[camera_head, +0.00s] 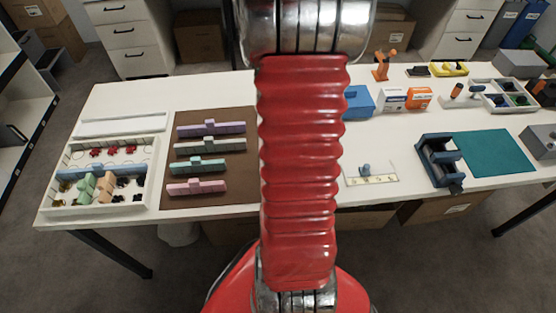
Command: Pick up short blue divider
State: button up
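A light blue divider (128,169) lies across the inside of the white sorting tray (152,200) at the left of the table. A green divider (86,189) and a tan divider (105,186) stand in the tray's front half. A brown mat (230,190) right of the tray holds a row of separate bars: purple (211,128), grey-green (209,146), teal (199,165) and pink (196,187). I cannot tell which piece is the short blue divider. My gripper is out of view; my red arm fills the middle and hides part of the table.
A small blue part (365,170) sits by a clear strip right of my arm. A blue box (357,103), small cartons (392,99), a dark blue holder (440,162) and a teal mat (494,153) occupy the right side.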

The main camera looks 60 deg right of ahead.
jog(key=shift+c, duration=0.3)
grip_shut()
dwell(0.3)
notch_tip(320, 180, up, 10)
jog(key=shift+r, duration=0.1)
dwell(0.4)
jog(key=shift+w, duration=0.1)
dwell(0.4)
